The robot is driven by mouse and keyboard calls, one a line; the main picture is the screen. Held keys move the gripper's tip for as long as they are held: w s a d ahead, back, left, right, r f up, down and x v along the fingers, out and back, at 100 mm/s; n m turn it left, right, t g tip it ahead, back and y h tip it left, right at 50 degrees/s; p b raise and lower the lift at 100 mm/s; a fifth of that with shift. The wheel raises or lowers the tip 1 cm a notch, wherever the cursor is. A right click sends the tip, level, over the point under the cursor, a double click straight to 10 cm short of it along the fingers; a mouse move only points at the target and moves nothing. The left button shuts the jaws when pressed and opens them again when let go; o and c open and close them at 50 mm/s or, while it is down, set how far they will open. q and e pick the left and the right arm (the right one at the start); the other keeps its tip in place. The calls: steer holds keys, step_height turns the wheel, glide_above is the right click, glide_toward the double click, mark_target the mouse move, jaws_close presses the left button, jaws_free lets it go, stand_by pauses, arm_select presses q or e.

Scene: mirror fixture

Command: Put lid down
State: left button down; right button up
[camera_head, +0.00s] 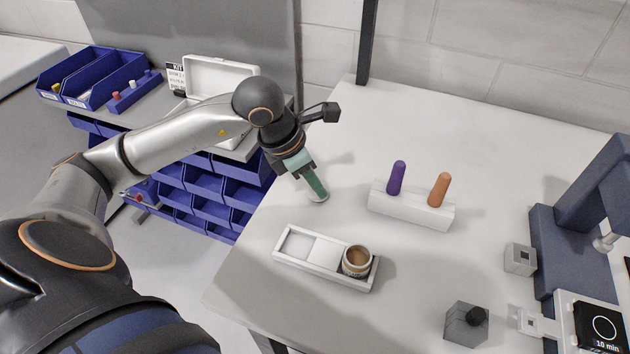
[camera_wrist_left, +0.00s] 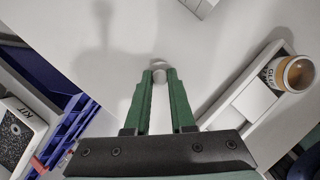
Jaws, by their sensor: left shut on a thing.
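My left gripper (camera_head: 317,190) is over the left part of the white table, behind the white tray (camera_head: 315,270). Its green fingers are shut on a small pale lid (camera_head: 319,199), which also shows between the fingertips in the left wrist view (camera_wrist_left: 159,66). The lid is at or just above the table top; I cannot tell whether it touches. An open jar (camera_head: 357,261) with brown contents stands in the right end of the tray. In the left wrist view the jar (camera_wrist_left: 296,74) has a partly hidden label. My right gripper is not in view.
A white block (camera_head: 410,206) holds a purple and an orange peg right of my left gripper. Blue bins (camera_head: 205,187) are beyond the table's left edge. The back of the table is clear.

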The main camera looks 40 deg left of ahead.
arm_select(q)
steer(key=shift+f, duration=0.25)
steer(key=shift+f+b, duration=0.2)
steer(key=shift+b, duration=0.1)
steer(key=c, duration=0.8)
jaws_free()
steer(key=shift+r, duration=0.1)
steer(key=shift+o, duration=0.2)
steer(key=shift+r, duration=0.1)
steer(key=shift+r+p, duration=0.25)
steer(key=shift+p, duration=0.2)
steer(key=v, duration=1.1)
steer(key=shift+s+r, duration=0.15)
steer(key=shift+r, duration=0.15)
